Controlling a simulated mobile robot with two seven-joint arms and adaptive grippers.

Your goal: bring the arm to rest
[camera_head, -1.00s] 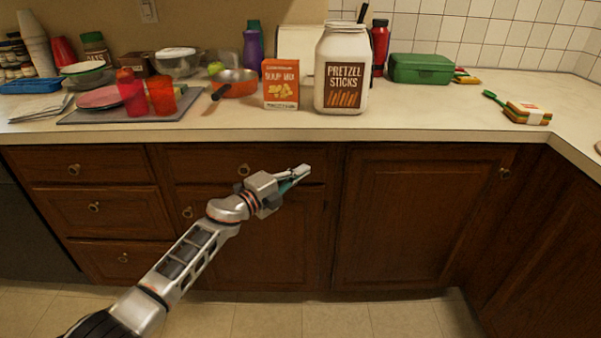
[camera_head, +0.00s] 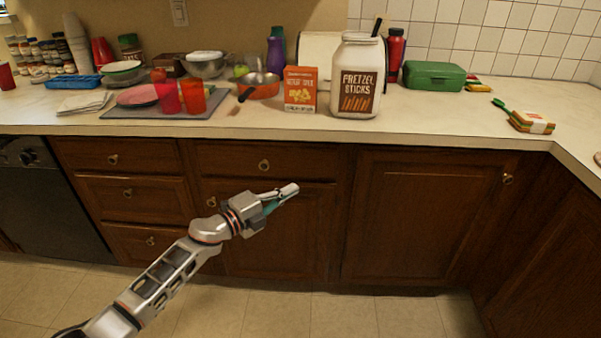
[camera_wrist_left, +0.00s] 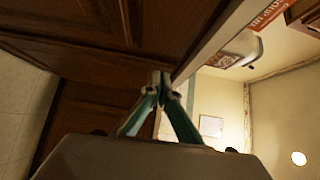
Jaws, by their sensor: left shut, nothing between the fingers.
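My left gripper (camera_head: 285,191) is in front of the brown lower cabinets, below the counter edge, with my left arm reaching in from the bottom left. Its fingers are shut and hold nothing. In the left wrist view the two teal-sided fingertips (camera_wrist_left: 160,80) meet at the tips, with the cabinet wood behind them. My right gripper does not show in either view.
The counter (camera_head: 440,125) runs above the gripper. Red cups (camera_head: 193,98) and a pan (camera_head: 262,85) are further left. The floor (camera_head: 270,313) in view is clear.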

